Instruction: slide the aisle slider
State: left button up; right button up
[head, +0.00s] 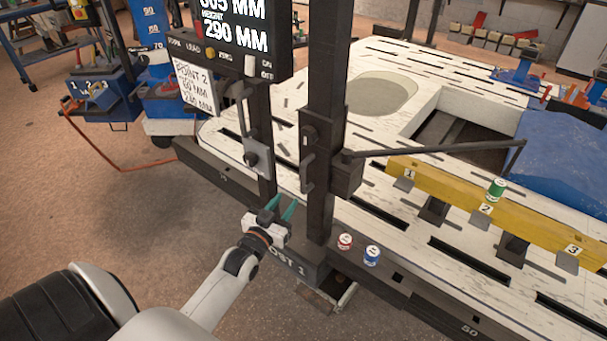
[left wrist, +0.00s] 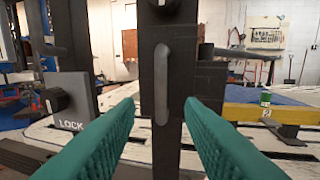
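A dark upright post (head: 325,90) stands at the bench's near edge. It carries a block (head: 347,170) with a long thin arm reaching right, a round knob (head: 310,135) and a vertical bar handle (head: 307,173). No label marks which part is the aisle slider. My left gripper (head: 281,205) is open and empty, low and left of the post. In the left wrist view the bar handle (left wrist: 161,85) stands upright ahead, between the teal fingertips (left wrist: 161,104) in the picture, with no contact visible. My right gripper is not in view.
A LOCK plate (left wrist: 70,105) with a black knob sits left of the post. A display (head: 235,30) reads 290 MM. A red can (head: 345,242) and blue can (head: 371,255) stand right of the post base. A yellow beam (head: 455,200) bears a green can (head: 496,189).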

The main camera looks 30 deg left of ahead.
aim_at(301, 181)
pick_arm(q)
jog(key=w, duration=0.7)
jog(key=w+a, duration=0.1)
jog(key=w, duration=0.2)
jog(key=shift+w+a+b, duration=0.1)
jog(key=shift+w+b, duration=0.25)
grip_shut()
